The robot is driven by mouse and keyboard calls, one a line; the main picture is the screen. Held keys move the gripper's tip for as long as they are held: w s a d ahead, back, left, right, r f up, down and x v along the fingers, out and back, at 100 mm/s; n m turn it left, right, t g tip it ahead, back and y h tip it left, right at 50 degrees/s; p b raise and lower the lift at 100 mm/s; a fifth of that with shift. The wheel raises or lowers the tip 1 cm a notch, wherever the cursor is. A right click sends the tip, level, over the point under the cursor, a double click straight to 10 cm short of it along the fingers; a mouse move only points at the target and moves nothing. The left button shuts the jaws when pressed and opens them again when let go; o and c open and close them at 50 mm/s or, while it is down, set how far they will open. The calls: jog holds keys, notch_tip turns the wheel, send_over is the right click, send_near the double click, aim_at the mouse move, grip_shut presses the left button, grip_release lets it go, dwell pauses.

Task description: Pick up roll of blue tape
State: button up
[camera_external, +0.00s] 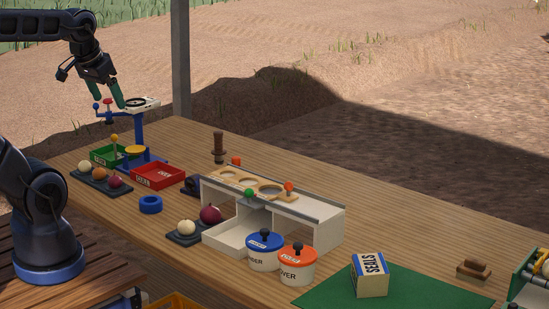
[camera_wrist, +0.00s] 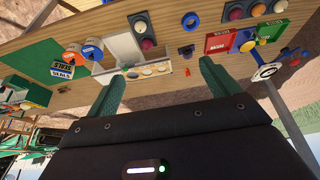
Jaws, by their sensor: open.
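The roll of blue tape (camera_external: 150,204) lies flat on the wooden table, in front of the red tray and near the table's front edge. In the wrist view a blue ring near the top (camera_wrist: 190,20) looks like the same roll. My gripper (camera_external: 107,97) is raised at the table's far left end, beside the top of a blue stand and well away from the tape. Its green fingers also show in the wrist view (camera_wrist: 160,82), spread apart with nothing between them.
The blue stand (camera_external: 139,130) with a white dial top is close to my gripper. A red tray (camera_external: 158,176), a green tray (camera_external: 102,155) and a dark tray of onions (camera_external: 92,181) are near the tape. A white sorting box (camera_external: 325,228) stands to the right.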

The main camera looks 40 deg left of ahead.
jog(key=shift+w, duration=0.15)
jog(key=n+g, duration=0.5)
jog(key=n, duration=1)
send_over(150, 199)
notch_tip(150, 199, down, 29)
jog(key=f, duration=0.4)
jog(key=shift+a+f, duration=0.15)
jog(key=shift+a, duration=0.15)
jog(key=shift+d+f, duration=0.15)
jog(key=shift+f, duration=1.3)
jog(key=shift+d+f, duration=0.1)
jog(key=shift+f, duration=1.35)
